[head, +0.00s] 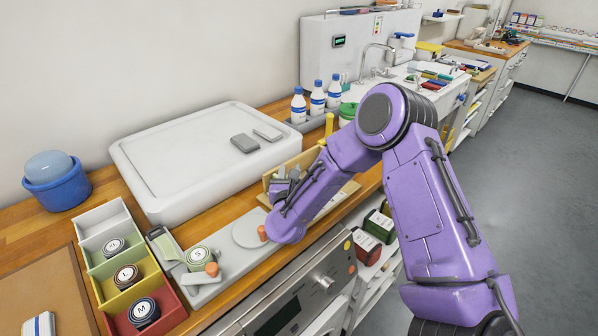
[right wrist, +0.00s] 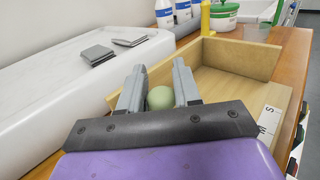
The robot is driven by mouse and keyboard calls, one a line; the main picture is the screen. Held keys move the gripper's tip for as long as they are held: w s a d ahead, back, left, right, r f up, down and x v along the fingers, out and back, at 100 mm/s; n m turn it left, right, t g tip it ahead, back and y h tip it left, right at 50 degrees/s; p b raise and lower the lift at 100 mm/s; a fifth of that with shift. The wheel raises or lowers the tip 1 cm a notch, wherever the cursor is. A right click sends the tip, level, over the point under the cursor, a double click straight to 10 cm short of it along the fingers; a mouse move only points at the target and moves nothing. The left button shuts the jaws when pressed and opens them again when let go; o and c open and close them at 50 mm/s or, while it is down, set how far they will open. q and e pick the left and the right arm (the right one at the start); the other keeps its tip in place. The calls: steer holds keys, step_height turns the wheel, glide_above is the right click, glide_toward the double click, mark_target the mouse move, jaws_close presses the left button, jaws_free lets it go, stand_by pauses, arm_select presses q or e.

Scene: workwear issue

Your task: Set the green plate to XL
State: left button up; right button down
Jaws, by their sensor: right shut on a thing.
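My right gripper (head: 281,186) is at the left end of a shallow wooden tray (head: 302,161) on the counter. In the right wrist view its two fingers (right wrist: 159,92) are shut on a rounded pale green piece (right wrist: 161,98). Only its top shows between the fingers; I cannot tell whether it belongs to the green plate, and the head view hides it. A white label strip (right wrist: 269,121) with S and M runs along the tray's right side; no XL is readable. My left gripper is not in view.
A grey board holds a pale green lettered disc (head: 199,257) and a round grey plate (head: 249,233), with orange knobs. A coloured compartment box (head: 93,222) with lettered rolls stands at left. A large white case (head: 180,150) and several bottles (head: 317,98) stand behind.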

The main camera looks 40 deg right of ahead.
steer(key=c, duration=1.1)
jaws_free()
steer(key=shift+o, duration=0.8)
steer(key=shift+w, duration=0.15)
steer(key=shift+w+f, duration=0.1)
steer(key=shift+d, duration=0.1)
steer(key=s+a+r+b, duration=0.4)
steer(key=s+a+r, duration=0.4)
steer(key=s+r, duration=0.3)
step_height(320, 180, up, 2)
steer(key=shift+s+b, duration=0.3)
steer(key=shift+b, duration=0.05)
